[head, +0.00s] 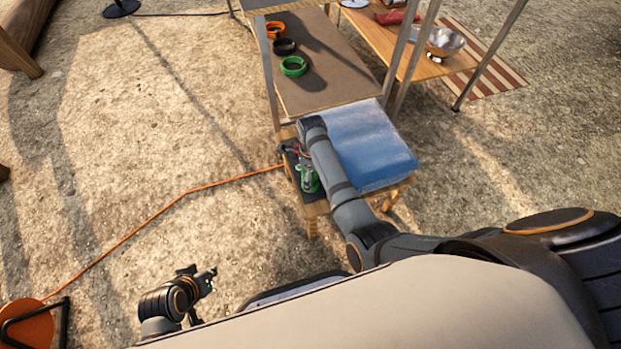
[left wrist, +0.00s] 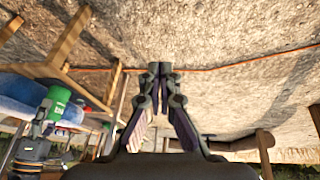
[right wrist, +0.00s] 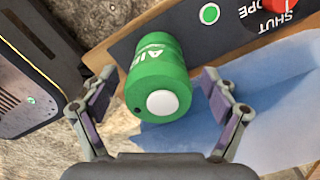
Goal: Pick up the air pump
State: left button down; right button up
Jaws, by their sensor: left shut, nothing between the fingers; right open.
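The air pump, a green cylinder (right wrist: 165,62) with white "AIR" lettering and a white disc on its near end, shows large in the right wrist view. In the head view a small green part of it (head: 309,181) shows beside my right arm, at the left side of the small wooden table. My right gripper (right wrist: 160,82) is open, with one finger on each side of the pump; gaps show between fingers and pump. In the left wrist view the pump (left wrist: 58,102) is at the left. My left gripper (head: 209,281) is shut and empty, over the ground, well left of the table.
A blue cloth-like block (head: 370,150) covers much of the small table. A dark panel marked "SHUT" (right wrist: 215,25) with a red knob lies by the pump. An orange cord (head: 185,192) runs over the ground. A shelf (head: 325,85) with coloured rings stands behind.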

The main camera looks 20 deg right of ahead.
notch_tip(320, 180, down, 3)
jog(key=shift+r+b, duration=0.15)
jog(key=shift+b, duration=0.2)
jog(key=c, duration=1.5)
pick_arm(q)
jog(key=w+t, duration=0.1)
jog(key=w, duration=0.2)
jog(key=shift+r+t, duration=0.15)
jog(key=shift+t, duration=0.25)
jog(key=shift+s, duration=0.1)
pick_arm(e)
jog(key=shift+r, duration=0.1)
